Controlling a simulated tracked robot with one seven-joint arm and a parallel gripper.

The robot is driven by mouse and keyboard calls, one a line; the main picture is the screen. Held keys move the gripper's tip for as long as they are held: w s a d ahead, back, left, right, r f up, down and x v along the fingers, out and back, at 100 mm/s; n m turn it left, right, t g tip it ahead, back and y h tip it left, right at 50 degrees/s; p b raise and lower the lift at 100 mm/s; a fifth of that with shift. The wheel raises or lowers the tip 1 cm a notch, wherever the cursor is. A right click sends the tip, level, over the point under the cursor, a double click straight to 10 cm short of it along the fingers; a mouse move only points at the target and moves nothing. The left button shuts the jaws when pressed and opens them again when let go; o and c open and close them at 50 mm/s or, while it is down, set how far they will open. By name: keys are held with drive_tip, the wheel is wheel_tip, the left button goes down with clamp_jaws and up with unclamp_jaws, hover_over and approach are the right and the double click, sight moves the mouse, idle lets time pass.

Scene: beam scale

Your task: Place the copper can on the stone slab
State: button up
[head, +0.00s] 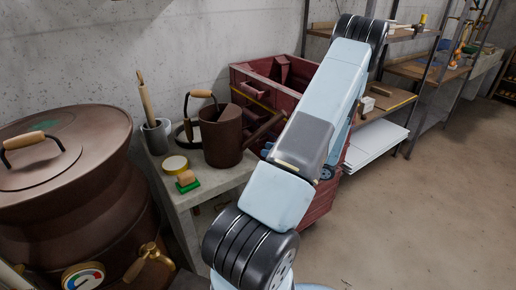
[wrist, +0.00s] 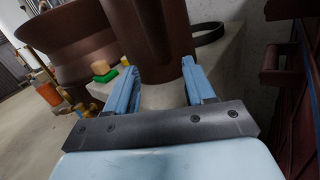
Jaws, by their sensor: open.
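The copper can (head: 221,137) is a dark brown can with a long spout and a wooden-gripped handle. It stands upright on the grey stone slab (head: 212,182), near its right end. In the wrist view the can (wrist: 118,22) fills the top middle, with its spout towards me, and the slab (wrist: 165,97) shows below it. My gripper (wrist: 163,64) is open, with its two blue fingers apart and pointing at the can's lower part. I cannot tell whether they touch it. In the head view the gripper is mostly hidden behind my arm.
A large brown boiler (head: 60,190) stands left of the slab. A grey pot with a wooden-handled tool (head: 156,138), a yellow-rimmed tin (head: 175,165) and a green-based block (head: 187,180) share the slab. A dark red crate (head: 262,88) stands behind. The floor at right is clear.

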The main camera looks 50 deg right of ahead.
drive_tip(key=shift+v, duration=2.2)
